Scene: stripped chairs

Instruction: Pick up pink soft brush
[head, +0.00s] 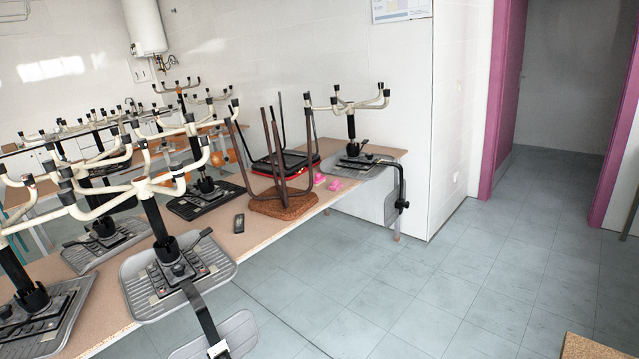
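Two small pink things lie on the wooden table near its far right end. One pink thing (319,179) is on the left, and the other pink thing (336,185) is just right of it. They are too small to tell which is the soft brush. They lie between an upturned brown stool and an upturned grey chair. My gripper is not in view.
The long table (105,336) holds several upturned chairs with legs in the air. The brown stool (283,205) and grey chair (365,165) flank the pink things. A dark handheld object (239,222) lies near the front edge. Tiled floor (400,290) is clear at right.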

